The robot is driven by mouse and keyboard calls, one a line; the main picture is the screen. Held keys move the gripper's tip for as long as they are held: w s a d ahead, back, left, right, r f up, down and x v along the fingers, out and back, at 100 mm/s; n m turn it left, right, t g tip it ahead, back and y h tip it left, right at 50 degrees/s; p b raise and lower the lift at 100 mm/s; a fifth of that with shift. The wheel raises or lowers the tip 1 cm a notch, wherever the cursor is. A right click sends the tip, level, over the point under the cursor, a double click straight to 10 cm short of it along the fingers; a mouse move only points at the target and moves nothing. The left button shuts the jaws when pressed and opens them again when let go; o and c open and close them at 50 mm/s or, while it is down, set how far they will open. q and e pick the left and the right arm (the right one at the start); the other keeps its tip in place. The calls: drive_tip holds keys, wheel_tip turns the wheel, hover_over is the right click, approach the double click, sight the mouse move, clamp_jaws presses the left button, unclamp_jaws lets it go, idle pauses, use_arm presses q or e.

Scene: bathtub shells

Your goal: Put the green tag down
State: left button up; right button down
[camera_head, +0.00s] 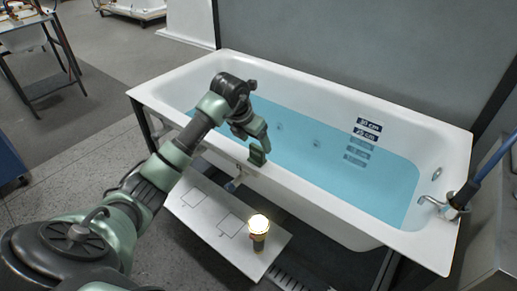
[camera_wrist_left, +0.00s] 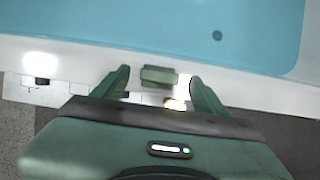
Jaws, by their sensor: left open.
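The green tag (camera_head: 257,156) is a small dark green block at the near rim of the white bathtub (camera_head: 330,197). In the left wrist view the tag (camera_wrist_left: 158,75) lies between the two fingertips, with a gap on each side. My left gripper (camera_head: 254,137) is open just above the tag; its spread fingers (camera_wrist_left: 158,82) show in the wrist view. Whether the tag rests fully on the rim is hard to tell. My right gripper is not in view.
Blue water (camera_head: 300,140) fills the tub, with depth labels (camera_head: 367,130) on its far wall. A white board (camera_head: 205,215) with outlined squares lies low in front, carrying a glowing lamp (camera_head: 259,229). A tap (camera_head: 455,205) stands at the right end.

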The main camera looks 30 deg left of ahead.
use_arm(q)
drive_tip(key=v, duration=0.5)
drive_tip(key=shift+r, duration=0.3)
